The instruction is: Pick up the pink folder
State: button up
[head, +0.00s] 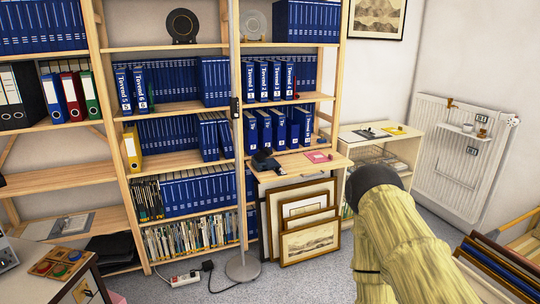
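A flat pink item (318,156), which looks like the pink folder, lies on the small wooden desk top (290,168) in front of the shelves, right of a black object. It is small in the picture, with a darker mark on it. My arm, with a pale yellow wood-like surface and a black joint, rises at the lower right, apart from the pink item in the picture. My gripper cannot be made out in the head view, so its hold is hidden.
Framed prints (307,241) lean under the desk top. A lamp pole on a round base (243,267) stands in front of the shelves. A black object (264,160) sits left of the pink item. A table (68,274) is at lower left; grey floor lies between.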

aim_at(316, 157)
jog(key=i, duration=3.45)
jog(key=z, duration=0.85)
